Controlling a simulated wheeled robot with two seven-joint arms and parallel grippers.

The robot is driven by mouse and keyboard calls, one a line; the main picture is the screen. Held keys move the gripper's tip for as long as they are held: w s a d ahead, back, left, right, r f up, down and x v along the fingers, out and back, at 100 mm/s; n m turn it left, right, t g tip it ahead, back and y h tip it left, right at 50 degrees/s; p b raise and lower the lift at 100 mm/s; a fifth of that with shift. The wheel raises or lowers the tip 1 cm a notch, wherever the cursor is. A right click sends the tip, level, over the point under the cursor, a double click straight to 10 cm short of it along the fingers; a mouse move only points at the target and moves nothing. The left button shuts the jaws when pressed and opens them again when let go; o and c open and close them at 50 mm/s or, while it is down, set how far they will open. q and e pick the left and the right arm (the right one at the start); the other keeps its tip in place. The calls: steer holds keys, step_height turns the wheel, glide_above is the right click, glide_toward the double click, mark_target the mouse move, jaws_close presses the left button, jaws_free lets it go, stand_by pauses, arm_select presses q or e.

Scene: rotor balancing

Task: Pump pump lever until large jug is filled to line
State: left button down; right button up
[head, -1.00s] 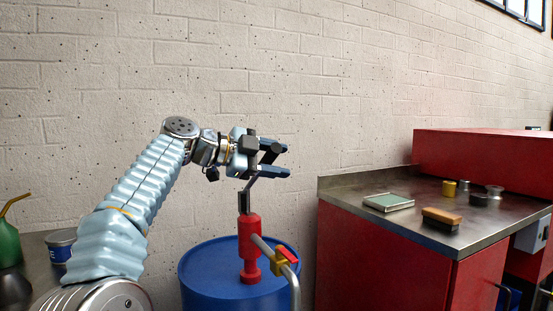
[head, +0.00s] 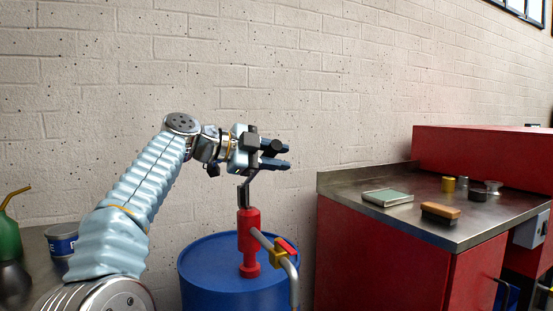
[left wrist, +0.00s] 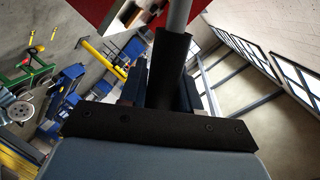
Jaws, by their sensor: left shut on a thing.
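The red hand pump (head: 249,235) stands upright on top of the blue drum. Its dark pump lever (head: 244,192) rises from the pump head to my left gripper (head: 276,156). My left gripper is shut on the lever, above the pump. In the left wrist view the lever (left wrist: 174,65) shows as a dark bar with a grey rod between the fingers. The grey outlet pipe (head: 291,272), with a yellow and red fitting, bends down out of the picture. The large jug and its line are not in view. My right gripper is not in view.
The blue drum (head: 205,264) stands below the pump. A red cabinet with a metal top (head: 375,205) is at the right, holding a brush (head: 440,213), a green-topped tray (head: 388,197) and small metal pieces. A green oil can (head: 8,238) and a blue tin (head: 62,242) are at the left.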

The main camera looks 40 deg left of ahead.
arm_select(q)
steer(key=shift+m, duration=0.9)
steer(key=f+b, duration=0.1)
steer(key=d+f+b, duration=0.1)
steer(key=b, duration=0.1)
steer(key=s+f+b, duration=0.1)
steer(key=f+b, duration=0.1)
steer(key=shift+d, duration=0.4)
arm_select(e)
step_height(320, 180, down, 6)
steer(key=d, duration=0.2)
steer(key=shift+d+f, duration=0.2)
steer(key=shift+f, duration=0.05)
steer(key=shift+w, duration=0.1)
arm_select(q)
steer(key=c, duration=0.9)
jaws_free()
steer(key=shift+a, duration=0.1)
steer(key=v, duration=0.7)
steer(key=shift+s+r+b, duration=0.15)
steer(key=shift+s+b, duration=0.05)
steer(key=shift+b, duration=0.15)
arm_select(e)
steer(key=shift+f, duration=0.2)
